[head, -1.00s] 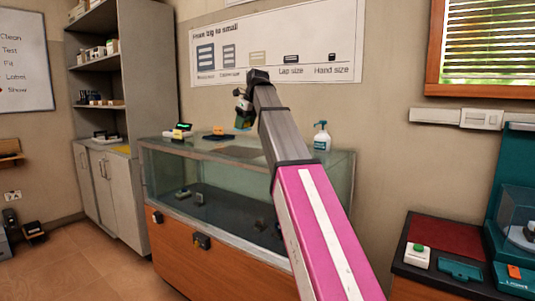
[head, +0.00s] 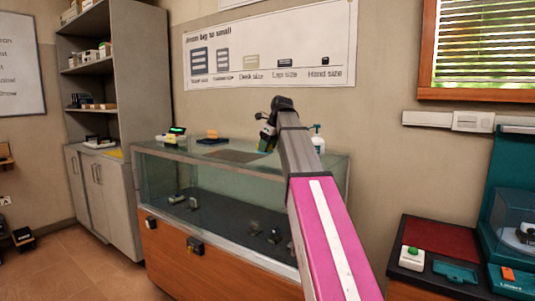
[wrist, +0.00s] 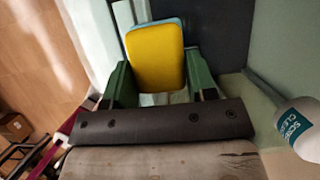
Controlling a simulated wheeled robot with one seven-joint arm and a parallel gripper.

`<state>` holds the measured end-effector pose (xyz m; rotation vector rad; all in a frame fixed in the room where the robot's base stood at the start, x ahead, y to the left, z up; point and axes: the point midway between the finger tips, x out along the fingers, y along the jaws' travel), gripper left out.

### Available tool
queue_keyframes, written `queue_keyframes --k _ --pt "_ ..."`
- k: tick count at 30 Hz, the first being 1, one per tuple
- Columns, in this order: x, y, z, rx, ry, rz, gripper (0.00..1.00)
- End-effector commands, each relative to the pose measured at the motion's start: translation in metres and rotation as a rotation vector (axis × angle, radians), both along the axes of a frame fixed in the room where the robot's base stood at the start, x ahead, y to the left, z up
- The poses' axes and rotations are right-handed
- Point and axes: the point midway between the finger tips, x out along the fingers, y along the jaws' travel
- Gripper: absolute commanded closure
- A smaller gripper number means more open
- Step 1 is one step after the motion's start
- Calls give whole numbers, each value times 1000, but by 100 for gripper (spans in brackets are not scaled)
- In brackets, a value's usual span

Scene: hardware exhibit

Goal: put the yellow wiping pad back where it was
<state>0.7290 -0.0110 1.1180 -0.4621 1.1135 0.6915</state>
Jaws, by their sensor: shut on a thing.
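The yellow wiping pad (wrist: 157,57), with a light blue layer along its far edge, sits between the green fingers of my gripper (wrist: 160,88) in the wrist view. The gripper is shut on it. In the head view my gripper (head: 266,139) is over the right part of the glass display case's top (head: 188,151). The pad is small and partly hidden there, and I cannot tell whether it touches the glass. A white spray bottle (head: 318,140) stands just right of my arm, partly hidden by it; its label shows in the wrist view (wrist: 301,130).
On the case top are a brownish-grey mat (head: 236,156), a dark blue tray with an orange item (head: 212,134) and a device with a green display (head: 177,130). A yellow patch (head: 114,153) lies on the low cabinet at left. A red-topped counter (head: 436,238) stands at right.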

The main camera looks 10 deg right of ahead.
Motion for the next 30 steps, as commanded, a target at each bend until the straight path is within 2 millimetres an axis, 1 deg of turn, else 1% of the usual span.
queue_keyframes --k 1,3,6,17,18,19,20,27,30 --pt "-2 0 -8 0 1 0 70" --pt "-2 0 -19 0 3 0 70" --pt "-1 0 -28 -1 1 0 70" --pt "-1 0 -31 -1 1 0 70" --pt "0 0 -31 -1 1 0 35" --pt "0 0 -31 -1 1 0 25" --pt "0 0 -30 -1 1 0 23" --pt "0 0 -30 -1 1 0 23" --pt "0 0 -27 -1 1 0 23"
